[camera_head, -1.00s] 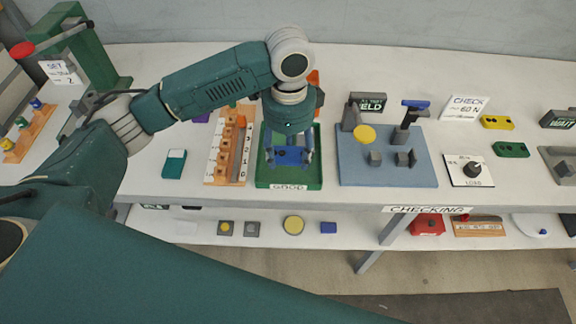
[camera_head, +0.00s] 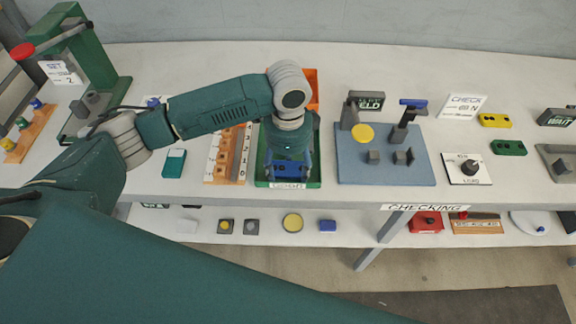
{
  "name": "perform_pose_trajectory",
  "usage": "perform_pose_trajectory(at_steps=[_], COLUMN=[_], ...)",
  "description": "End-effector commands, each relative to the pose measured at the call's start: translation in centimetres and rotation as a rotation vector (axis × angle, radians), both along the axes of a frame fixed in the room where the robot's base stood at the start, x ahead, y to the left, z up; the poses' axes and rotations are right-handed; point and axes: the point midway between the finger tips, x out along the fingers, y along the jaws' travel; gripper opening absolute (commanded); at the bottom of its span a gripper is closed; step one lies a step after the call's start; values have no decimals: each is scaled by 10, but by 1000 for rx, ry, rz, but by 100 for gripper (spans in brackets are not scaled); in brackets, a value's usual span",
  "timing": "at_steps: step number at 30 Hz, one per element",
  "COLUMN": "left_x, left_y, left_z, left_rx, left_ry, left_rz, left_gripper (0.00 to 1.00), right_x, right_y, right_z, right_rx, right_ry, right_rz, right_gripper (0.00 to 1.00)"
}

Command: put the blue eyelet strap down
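My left gripper (camera_head: 289,168) points down over the green tray (camera_head: 262,183) with a sign on its front edge. The blue eyelet strap (camera_head: 290,171) shows between its two fingers, and the gripper looks shut on it. The strap is at the front part of the tray, just behind the sign. The gripper hides much of the tray, and I cannot tell whether the strap touches its floor. My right gripper is not in view.
A wooden rack (camera_head: 228,160) with a numbered strip stands close left of the tray. A blue-grey test fixture (camera_head: 385,175) stands to the right. Yellow (camera_head: 494,120) and green (camera_head: 509,148) straps lie further right. An orange bin (camera_head: 312,88) is behind my gripper.

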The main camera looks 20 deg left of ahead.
Motion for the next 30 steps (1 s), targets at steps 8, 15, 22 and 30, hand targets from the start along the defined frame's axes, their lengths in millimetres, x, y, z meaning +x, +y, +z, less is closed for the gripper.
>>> perform_pose_trajectory(at_steps=[8,15,22,30], left_x=[0,1,1,0], left_y=[0,-1,-1,-1], left_z=[1,28,79,118], left_rx=[0,-2,-2,-2], left_ry=[0,-5,-6,-2], left_rz=[0,-2,-1,-1], left_gripper=[62,62,62,62], right_x=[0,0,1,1], right_y=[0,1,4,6], right_z=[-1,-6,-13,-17], right_rx=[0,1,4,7], right_ry=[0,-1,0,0], right_rz=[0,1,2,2], right_gripper=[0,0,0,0])
